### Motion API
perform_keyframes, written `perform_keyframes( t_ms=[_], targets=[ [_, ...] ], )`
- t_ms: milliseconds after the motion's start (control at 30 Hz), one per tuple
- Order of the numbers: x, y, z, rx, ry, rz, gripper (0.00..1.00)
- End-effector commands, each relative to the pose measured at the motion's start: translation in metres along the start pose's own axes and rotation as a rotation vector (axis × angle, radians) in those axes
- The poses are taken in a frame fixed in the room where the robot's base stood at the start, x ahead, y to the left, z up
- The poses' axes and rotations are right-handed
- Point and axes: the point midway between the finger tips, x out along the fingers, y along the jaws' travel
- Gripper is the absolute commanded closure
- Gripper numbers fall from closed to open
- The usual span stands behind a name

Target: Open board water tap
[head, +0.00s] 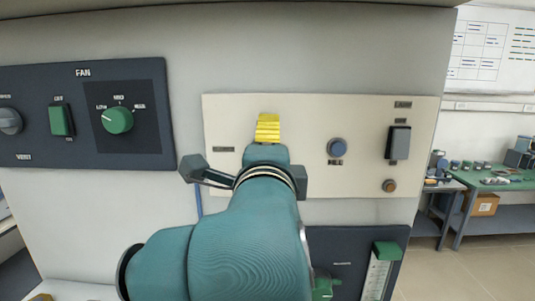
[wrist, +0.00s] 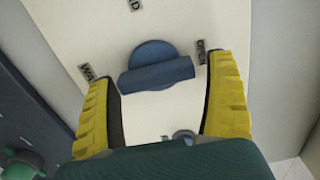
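The board water tap (wrist: 157,72) shows in the wrist view as a round blue base with a blue bar handle across it, slightly tilted. A label reading OPEN (wrist: 202,50) is to its right, a partly hidden label beginning WA (wrist: 87,72) to its left, and a cut-off label ending in D above. My gripper (wrist: 163,110) is open, with one yellow finger on each side of the handle. The handle's left end looks close to the left finger; contact cannot be told. In the head view my gripper (head: 268,128) faces the cream board (head: 300,110) and hides the tap.
The board also carries a blue knob (head: 337,148), a dark switch (head: 398,143) and a small orange-brown button (head: 389,186). A dark FAN panel (head: 85,150) is at left. A dark lower panel (head: 345,245) is below right. Workbenches (head: 500,182) stand far right.

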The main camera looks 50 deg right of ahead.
Motion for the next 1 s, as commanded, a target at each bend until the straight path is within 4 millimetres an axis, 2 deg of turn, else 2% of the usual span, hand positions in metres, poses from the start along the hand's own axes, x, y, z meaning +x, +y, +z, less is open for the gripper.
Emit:
perform_keyframes(
  t_ms=[267,367,467,700,800,1000],
  targets=[
    [0.0,0.002,0.001,-0.003,-0.001,0.004,0.0],
    [-0.006,0.002,0.001,-0.003,-0.002,0.003,0.0],
    [-0.024,0.002,0.002,-0.002,-0.004,0.002,0.0],
    [-0.084,0.002,0.002,-0.002,-0.006,0.002,0.0],
    [-0.103,0.002,0.002,-0.002,-0.004,0.003,0.0],
    [-0.12,0.001,0.0,-0.002,-0.001,0.003,0.0]
  ],
)
